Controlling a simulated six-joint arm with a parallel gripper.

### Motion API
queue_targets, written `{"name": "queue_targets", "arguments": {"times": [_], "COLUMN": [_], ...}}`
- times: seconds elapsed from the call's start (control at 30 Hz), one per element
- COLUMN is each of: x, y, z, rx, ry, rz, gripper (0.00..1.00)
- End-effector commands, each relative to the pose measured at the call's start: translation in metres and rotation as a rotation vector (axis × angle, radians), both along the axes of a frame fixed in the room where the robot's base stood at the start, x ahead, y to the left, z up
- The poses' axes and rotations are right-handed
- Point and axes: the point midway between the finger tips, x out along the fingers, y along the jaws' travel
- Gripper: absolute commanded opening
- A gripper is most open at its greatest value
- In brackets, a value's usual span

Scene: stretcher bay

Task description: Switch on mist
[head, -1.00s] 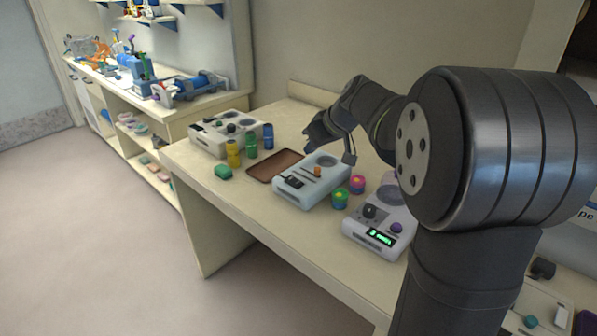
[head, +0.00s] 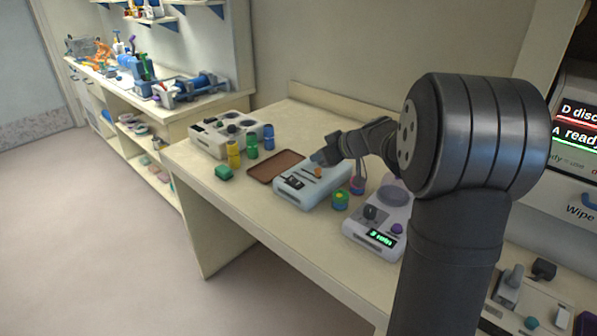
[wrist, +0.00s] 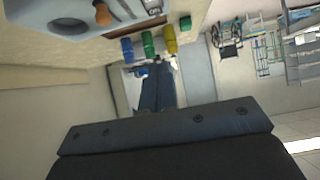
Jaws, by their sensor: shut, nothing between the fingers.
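The middle device (head: 313,187) is a pale blue box on the bench. It has an orange knob (head: 318,172), a slot and a dark switch area (head: 295,183) on its front left. My gripper (head: 319,159) is shut and empty, just above the back left part of this box. I cannot tell whether it touches it. The device also shows at the upper left of the wrist view (wrist: 60,18), with its orange knob (wrist: 103,13). A lavender device (head: 377,222) with a dark knob, a purple knob and a lit green display stands to the right. No mist label is readable.
A grey device (head: 222,133) stands at the back left, with yellow, green and blue bottles (head: 252,145) before it. A brown tray (head: 275,166) lies left of the middle device. Green and pink jars (head: 340,200) stand at its right. A green block (head: 223,173) lies near the edge.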

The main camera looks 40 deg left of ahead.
Motion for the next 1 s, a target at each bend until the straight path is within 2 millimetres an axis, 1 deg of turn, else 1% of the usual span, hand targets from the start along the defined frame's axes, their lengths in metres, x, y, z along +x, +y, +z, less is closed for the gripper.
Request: {"name": "queue_targets", "arguments": {"times": [0.17,0.57,0.7,0.8,1.0], "x": [-0.001,-0.001,-0.001,0.000,0.000], "y": [0.014,0.081,0.084,0.086,0.087], "z": [-0.011,-0.059,-0.080,-0.091,-0.098], "rx": [-0.001,-0.002,-0.002,-0.002,-0.001], "ry": [0.002,0.002,0.004,0.001,0.000], "rz": [0.003,0.003,0.000,0.000,0.000], "gripper": [0.00,0.00,0.00,0.00,0.00]}}
